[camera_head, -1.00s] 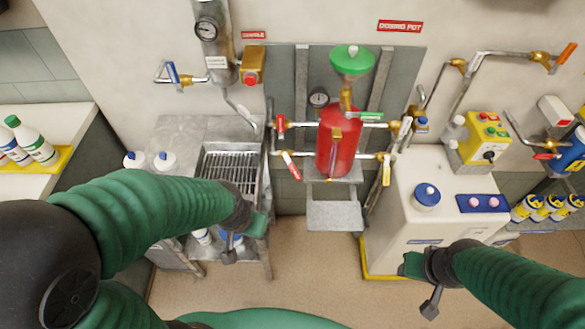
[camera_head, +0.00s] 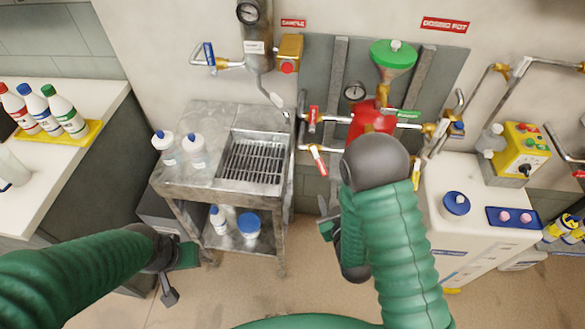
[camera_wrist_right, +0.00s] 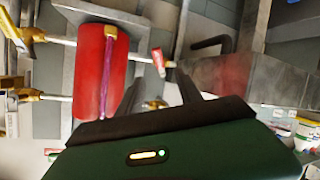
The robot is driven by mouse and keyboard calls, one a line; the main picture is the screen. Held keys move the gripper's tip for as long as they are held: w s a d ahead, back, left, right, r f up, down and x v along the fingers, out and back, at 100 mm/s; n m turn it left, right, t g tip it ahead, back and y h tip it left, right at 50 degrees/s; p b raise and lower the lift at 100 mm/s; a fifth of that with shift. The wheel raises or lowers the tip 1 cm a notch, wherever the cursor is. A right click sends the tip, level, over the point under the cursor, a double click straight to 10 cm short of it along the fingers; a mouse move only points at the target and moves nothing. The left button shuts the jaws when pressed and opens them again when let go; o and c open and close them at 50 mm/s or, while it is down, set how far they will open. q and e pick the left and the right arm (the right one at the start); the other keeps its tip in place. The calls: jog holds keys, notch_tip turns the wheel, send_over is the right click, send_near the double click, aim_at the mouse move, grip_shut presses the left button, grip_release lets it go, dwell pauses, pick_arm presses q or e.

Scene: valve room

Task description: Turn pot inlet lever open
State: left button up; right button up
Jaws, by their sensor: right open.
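The red dosing pot (camera_head: 371,120) with its green funnel (camera_head: 393,54) is on the wall panel, partly hidden by my right arm. A red lever (camera_head: 313,116) is on the upper left pipe, a red-and-white lever (camera_head: 318,160) below it, and a green lever (camera_head: 408,114) at right. I cannot tell which is the inlet lever. My right gripper (camera_head: 330,225) is below the lower left lever, apart from it. In the wrist view its open, empty fingers (camera_wrist_right: 160,80) point toward the pot (camera_wrist_right: 101,75) and a red lever (camera_wrist_right: 158,62). My left gripper (camera_head: 178,270) is low at left.
A metal cart (camera_head: 205,184) with a grate and bottles stands left of the pot. A white tank (camera_head: 477,225) stands at right. A counter (camera_head: 100,100) with bottles on a yellow tray is at far left. Open floor lies in front.

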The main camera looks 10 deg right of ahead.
aim_at(322, 169)
jog(key=b+x, duration=0.4)
jog(key=x, duration=0.1)
jog(key=b+x, duration=0.5)
jog(key=x, duration=0.1)
jog(key=b+x, duration=0.4)
jog(key=x, duration=0.2)
jog(key=shift+d+b, duration=0.25)
jog(key=shift+b, duration=0.1)
grip_shut()
dwell(0.6)
